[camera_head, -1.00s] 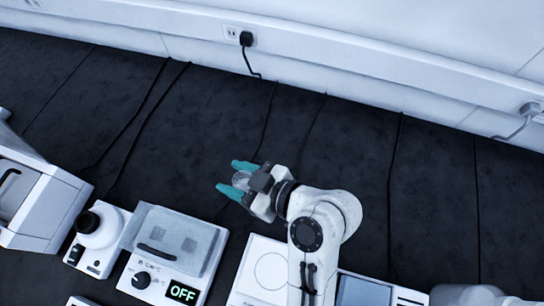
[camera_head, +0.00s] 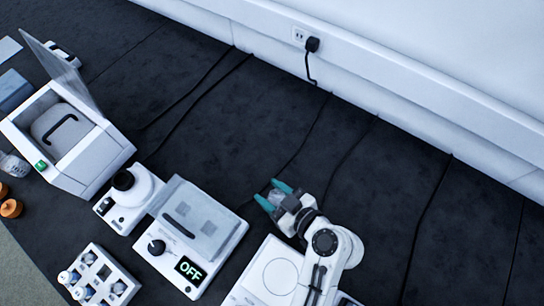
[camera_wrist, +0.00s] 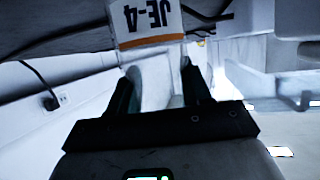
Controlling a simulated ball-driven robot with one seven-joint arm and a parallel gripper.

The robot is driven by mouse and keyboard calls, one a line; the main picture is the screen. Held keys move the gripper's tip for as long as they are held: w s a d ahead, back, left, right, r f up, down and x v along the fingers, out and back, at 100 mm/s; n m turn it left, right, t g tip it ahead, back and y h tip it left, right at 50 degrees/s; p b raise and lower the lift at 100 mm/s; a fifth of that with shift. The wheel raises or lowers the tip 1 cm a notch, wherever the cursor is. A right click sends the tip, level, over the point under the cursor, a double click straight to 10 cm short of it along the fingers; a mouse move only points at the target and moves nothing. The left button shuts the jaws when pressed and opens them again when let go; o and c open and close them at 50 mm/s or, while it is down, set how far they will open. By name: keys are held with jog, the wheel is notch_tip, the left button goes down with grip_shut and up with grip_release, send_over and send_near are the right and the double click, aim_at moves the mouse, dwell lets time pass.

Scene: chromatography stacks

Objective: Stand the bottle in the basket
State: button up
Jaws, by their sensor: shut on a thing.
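My gripper (camera_head: 270,193) has teal fingers and is shut on a clear bottle (camera_head: 277,199), held over the dark bench behind the white instruments. In the wrist view the bottle (camera_wrist: 155,90) shows between the dark fingers, with a white label reading JE-4 and an orange stripe. Its far end is cut off by the frame edge. A white holder with square compartments (camera_head: 125,289) stands at the lower left in the head view, with several small capped vials in it. I cannot tell whether this holder is the basket.
A white device marked OFF (camera_head: 218,254) stands left of my arm. Beside it are a small white device with a black top (camera_head: 129,203) and a white instrument with its lid raised (camera_head: 104,158). Orange-brown caps (camera_head: 11,208) lie far left. A black plug and cord (camera_head: 312,45) are on the wall.

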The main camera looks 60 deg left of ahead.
jog(key=shift+f, duration=0.15)
jog(key=o, duration=1.2)
